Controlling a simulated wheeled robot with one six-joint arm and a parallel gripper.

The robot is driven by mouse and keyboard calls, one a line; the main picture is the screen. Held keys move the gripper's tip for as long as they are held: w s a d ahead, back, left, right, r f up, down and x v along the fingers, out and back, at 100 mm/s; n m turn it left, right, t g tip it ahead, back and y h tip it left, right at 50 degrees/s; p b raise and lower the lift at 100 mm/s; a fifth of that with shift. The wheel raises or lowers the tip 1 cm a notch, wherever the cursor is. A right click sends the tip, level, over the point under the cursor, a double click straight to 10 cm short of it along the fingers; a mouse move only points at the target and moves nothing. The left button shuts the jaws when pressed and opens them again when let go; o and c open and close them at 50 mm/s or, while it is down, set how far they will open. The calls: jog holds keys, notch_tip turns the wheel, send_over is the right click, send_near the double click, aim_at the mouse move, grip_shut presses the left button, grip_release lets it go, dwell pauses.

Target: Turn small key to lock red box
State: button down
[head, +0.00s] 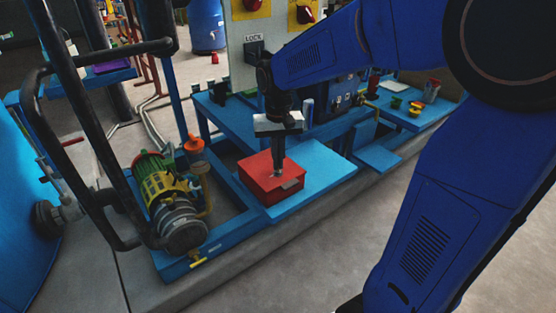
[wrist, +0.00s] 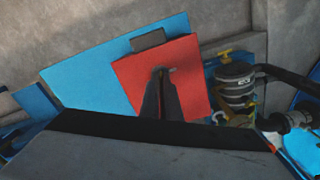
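The red box (head: 262,186) sits on a light blue platform (head: 318,172) in the head view, with a grey-brown plate at its front edge. It also shows in the wrist view (wrist: 192,72). My gripper (head: 276,174) points straight down with its fingertips at the top of the box. In the wrist view the fingers (wrist: 161,76) come close together at a small metallic piece (wrist: 168,70), seemingly the small key, on the lid. The fingers mostly hide the key, so I cannot see clearly whether they grip it or which way it is turned.
A green and yellow motor pump (head: 165,195) stands left of the box, with an orange-red valve (head: 194,144) behind it. Black pipe rails (head: 85,110) rise at the left. A panel marked LOCK (head: 254,38) stands behind. Small coloured cups (head: 415,108) sit on the blue bench at the right.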

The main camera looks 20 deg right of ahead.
jog(key=m, duration=0.6)
jog(key=shift+m, duration=0.3)
jog(key=m, duration=0.6)
dwell(0.4)
jog(key=c, duration=2)
grip_release()
notch_tip(320, 180, up, 17)
jog(key=shift+r, duration=0.2)
